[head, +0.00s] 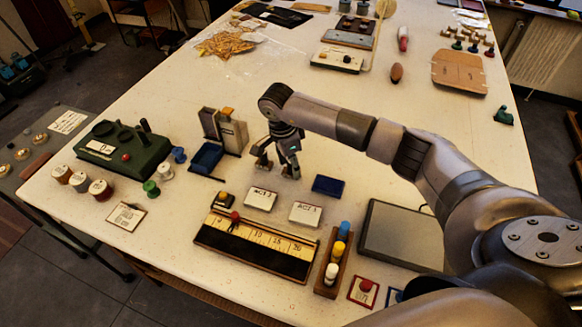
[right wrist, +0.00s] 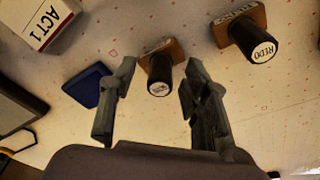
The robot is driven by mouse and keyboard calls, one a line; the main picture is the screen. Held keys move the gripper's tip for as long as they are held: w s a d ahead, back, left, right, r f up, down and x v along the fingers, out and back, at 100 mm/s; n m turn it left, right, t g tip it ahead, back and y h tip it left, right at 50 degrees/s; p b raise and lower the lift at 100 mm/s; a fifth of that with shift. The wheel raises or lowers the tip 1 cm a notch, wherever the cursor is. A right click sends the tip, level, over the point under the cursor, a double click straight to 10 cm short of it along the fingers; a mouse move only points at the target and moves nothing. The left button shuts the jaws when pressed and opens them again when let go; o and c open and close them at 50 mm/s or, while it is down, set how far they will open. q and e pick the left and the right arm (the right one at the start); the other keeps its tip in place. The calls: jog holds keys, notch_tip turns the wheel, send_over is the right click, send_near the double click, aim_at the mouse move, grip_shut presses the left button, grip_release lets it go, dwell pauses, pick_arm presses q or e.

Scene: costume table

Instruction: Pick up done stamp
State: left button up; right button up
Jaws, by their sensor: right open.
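My right gripper (head: 277,170) is open above the table, just behind the white cards in the head view. In the right wrist view its two fingers (right wrist: 160,70) are apart. A stamp with a brown wooden base and black handle (right wrist: 159,75) shows in the gap between the fingertips, and I cannot tell whether they touch it. Its pale top label looks like DONE but is small. A similar stamp marked REDO (right wrist: 257,42) stands to the right in that view. I cannot make out either stamp in the head view. My left gripper is not in view.
White ACT boxes (head: 305,212) and a dark blue pad (head: 328,185) lie near the gripper. A blue tray (head: 207,157) and upright holders (head: 232,135) stand to its left. A ruler board (head: 256,246) lies in front.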

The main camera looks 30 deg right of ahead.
jog(key=shift+c, duration=0.3)
grip_shut()
dwell(0.3)
jog(key=shift+r, duration=0.1)
jog(key=shift+w+r+b, duration=0.1)
jog(key=shift+r+b, duration=0.2)
jog(key=shift+r, duration=0.2)
notch_tip(320, 180, up, 19)
jog(key=b, duration=0.4)
